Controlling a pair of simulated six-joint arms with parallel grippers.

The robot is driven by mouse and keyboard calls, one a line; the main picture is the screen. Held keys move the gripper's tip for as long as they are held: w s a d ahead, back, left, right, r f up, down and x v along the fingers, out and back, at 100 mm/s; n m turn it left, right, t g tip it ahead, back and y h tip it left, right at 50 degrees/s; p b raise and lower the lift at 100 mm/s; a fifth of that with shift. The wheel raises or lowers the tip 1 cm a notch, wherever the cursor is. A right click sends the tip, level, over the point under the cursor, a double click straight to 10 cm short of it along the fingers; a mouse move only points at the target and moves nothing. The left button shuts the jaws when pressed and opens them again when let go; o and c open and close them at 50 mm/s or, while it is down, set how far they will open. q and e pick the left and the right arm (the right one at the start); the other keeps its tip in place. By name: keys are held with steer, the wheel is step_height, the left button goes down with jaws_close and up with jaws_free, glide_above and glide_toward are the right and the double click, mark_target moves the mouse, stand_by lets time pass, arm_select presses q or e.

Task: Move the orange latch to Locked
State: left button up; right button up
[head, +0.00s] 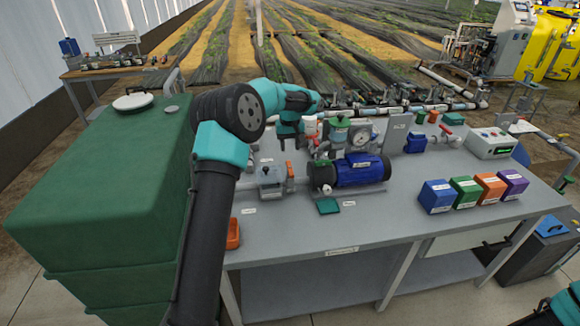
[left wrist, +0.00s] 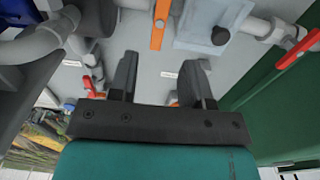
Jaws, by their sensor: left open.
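The orange latch (left wrist: 160,24) is a flat bar beside a grey box with a black knob (left wrist: 221,36) in the left wrist view. It also shows in the head view (head: 290,171), just right of the grey box (head: 270,182). My left gripper (left wrist: 163,60) is open and empty, with the latch's near end in front of the gap between its fingers. In the head view the left gripper (head: 291,141) points down above and behind the latch. A small white label (left wrist: 168,75) shows between the fingers, too small to read.
A blue pump (head: 362,170) stands right of the latch. A red handle (left wrist: 298,48) and the green tank (left wrist: 285,82) lie at the right in the left wrist view. Several coloured boxes (head: 437,196) stand on the bench's right side. The bench front is mostly clear.

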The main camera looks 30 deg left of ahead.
mark_target(290, 167)
arm_select(q)
step_height(290, 167, down, 10)
steer(key=shift+r, duration=0.2)
steer(key=shift+c, duration=0.3)
jaws_close()
